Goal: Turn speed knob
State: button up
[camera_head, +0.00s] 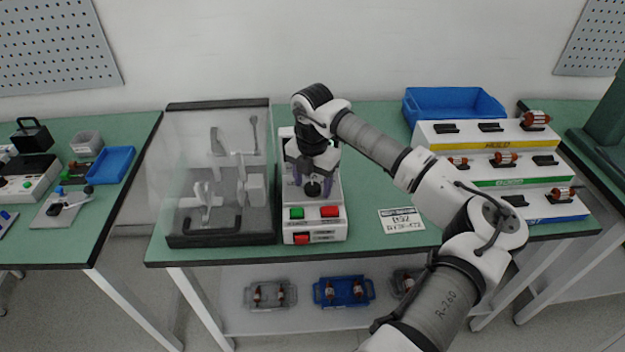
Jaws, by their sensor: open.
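A white control box (302,237) stands near the front edge of the green-topped table. Its front shows a green button (296,213), a red button (329,211) and a red switch (301,239). A black round knob (313,188) sits on the upper face of the box, behind the buttons. My gripper (312,182) points down over the box, with its open fingers on either side of the knob. I cannot tell whether the fingers touch it. My wrist hides the back part of the box.
A clear-walled enclosure (176,185) with fixtures stands close left of the box. A label card (402,221) lies to the right. A tiered rack (500,172) with copper-wound parts and a blue bin (453,103) stand further right. Trays sit on the lower shelf.

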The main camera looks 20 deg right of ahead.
jog(key=shift+c, duration=0.4)
jog(key=c, duration=0.9)
jog(key=shift+b, duration=0.3)
jog(key=shift+f+n+b, duration=0.2)
jog(key=shift+n+b, duration=0.7)
jog(key=shift+b, duration=0.2)
jog(key=n+b, duration=0.2)
jog(key=shift+n+b, duration=0.3)
jog(key=shift+b, duration=0.1)
jog(key=n+b, duration=0.3)
jog(key=n, duration=0.2)
jog(key=shift+r+b, duration=0.2)
jog(key=shift+b, duration=0.15)
jog(key=shift+n, duration=0.4)
